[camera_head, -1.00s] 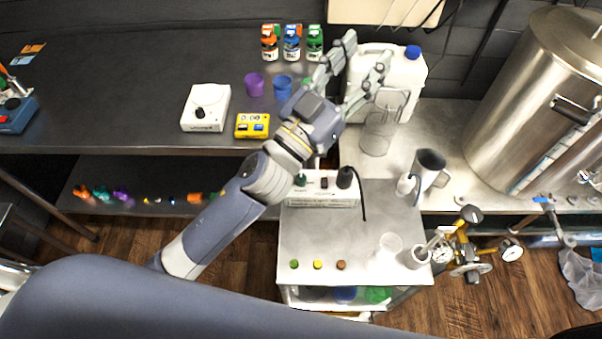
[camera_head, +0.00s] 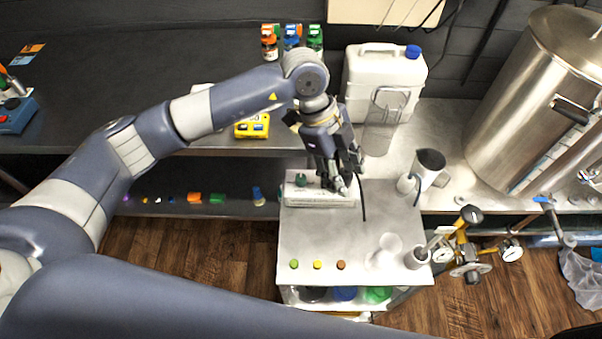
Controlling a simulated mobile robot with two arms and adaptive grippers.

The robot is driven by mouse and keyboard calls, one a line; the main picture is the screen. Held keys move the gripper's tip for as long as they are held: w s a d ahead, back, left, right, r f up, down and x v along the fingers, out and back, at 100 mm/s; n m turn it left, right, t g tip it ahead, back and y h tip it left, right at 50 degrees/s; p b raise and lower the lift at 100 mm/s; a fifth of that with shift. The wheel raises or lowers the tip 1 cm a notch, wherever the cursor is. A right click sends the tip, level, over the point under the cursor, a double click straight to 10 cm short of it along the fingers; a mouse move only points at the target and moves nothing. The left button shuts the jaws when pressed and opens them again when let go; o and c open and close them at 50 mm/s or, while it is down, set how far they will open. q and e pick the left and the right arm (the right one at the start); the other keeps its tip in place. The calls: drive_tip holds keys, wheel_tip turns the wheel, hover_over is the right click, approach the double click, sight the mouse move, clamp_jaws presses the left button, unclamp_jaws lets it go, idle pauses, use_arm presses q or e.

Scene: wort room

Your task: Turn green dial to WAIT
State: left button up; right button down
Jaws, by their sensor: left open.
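A white box (camera_head: 318,197) lies at the back edge of the small cart's top. A dark green dial (camera_head: 301,180) sits on its left part. Any marks around the dial, WAIT among them, are too small to read. My left gripper (camera_head: 348,180) is open and points down over the right part of the box, to the right of the green dial and apart from it. It hides the box's right part and the black knob there. My right gripper is not in view.
The cart top (camera_head: 345,235) is mostly clear, with green, yellow and brown buttons (camera_head: 318,264) in front and clear vessels (camera_head: 388,248) at right. A tall clear jug (camera_head: 382,125) and a white canister (camera_head: 385,75) stand behind the gripper. A yellow device (camera_head: 252,127) lies on the dark counter.

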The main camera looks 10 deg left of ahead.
sight(301, 177)
use_arm(q)
drive_tip(key=w+a+n+t+y, duration=0.1)
drive_tip(key=w+a+n+y, duration=0.25)
drive_tip(key=a, duration=0.65)
drive_tip(key=shift+m+y, duration=0.45)
drive_tip(key=f+p, duration=0.1)
drive_tip(key=f, duration=0.6)
drive_tip(key=f+p, duration=0.1)
drive_tip(key=f, duration=0.2)
drive_tip(key=shift+w+f+p, duration=0.25)
drive_tip(key=shift+w+p, duration=0.1)
drive_tip(key=shift+c, duration=0.5)
drive_tip(key=shift+d, duration=0.1)
clamp_jaws()
